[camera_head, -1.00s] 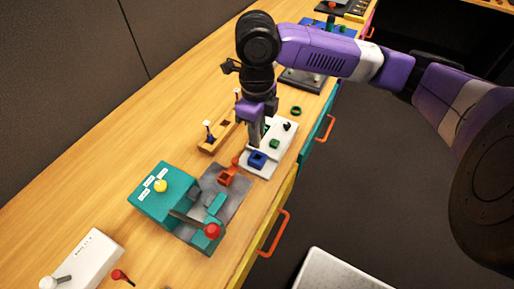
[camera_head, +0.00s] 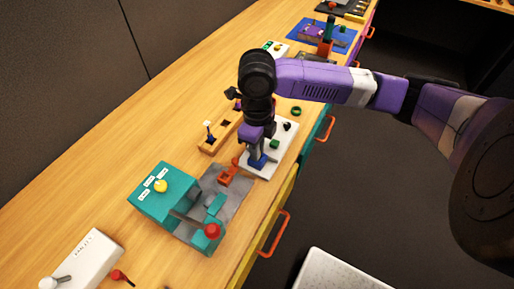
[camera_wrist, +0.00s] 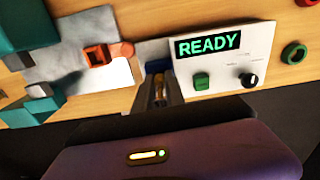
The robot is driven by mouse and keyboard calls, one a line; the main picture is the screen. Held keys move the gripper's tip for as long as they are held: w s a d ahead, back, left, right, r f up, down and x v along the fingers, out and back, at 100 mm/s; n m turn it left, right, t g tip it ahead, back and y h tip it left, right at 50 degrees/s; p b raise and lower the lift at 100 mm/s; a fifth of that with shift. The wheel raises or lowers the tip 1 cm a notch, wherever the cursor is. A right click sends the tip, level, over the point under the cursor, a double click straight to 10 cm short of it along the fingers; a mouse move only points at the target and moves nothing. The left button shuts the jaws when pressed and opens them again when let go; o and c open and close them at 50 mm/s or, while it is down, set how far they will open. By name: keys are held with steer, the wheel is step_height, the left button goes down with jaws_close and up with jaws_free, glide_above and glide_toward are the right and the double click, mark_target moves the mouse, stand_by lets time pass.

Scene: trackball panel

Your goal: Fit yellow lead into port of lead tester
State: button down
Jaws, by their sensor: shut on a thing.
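The lead tester (camera_head: 284,148) is a white panel with a green button, a black knob and a blue port (camera_head: 258,166). It also shows in the wrist view (camera_wrist: 222,75), where its display (camera_wrist: 208,43) reads READY in green. My gripper (camera_head: 256,156) is right at the blue port, pointing down. In the wrist view my gripper (camera_wrist: 159,90) is shut on the yellow lead (camera_wrist: 160,92), a small bit of which shows between the fingers. The fingers hide the lead's lower end, so I cannot tell whether it is inside the port.
A wooden rack (camera_head: 221,132) with an upright lead stands left of the tester. A green ring (camera_head: 296,111) lies beyond the tester.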

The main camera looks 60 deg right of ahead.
steer(key=c, duration=1.4)
jaws_free()
steer(key=shift+r, duration=0.1)
step_height(320, 180, up, 12)
steer(key=shift+r, duration=0.1)
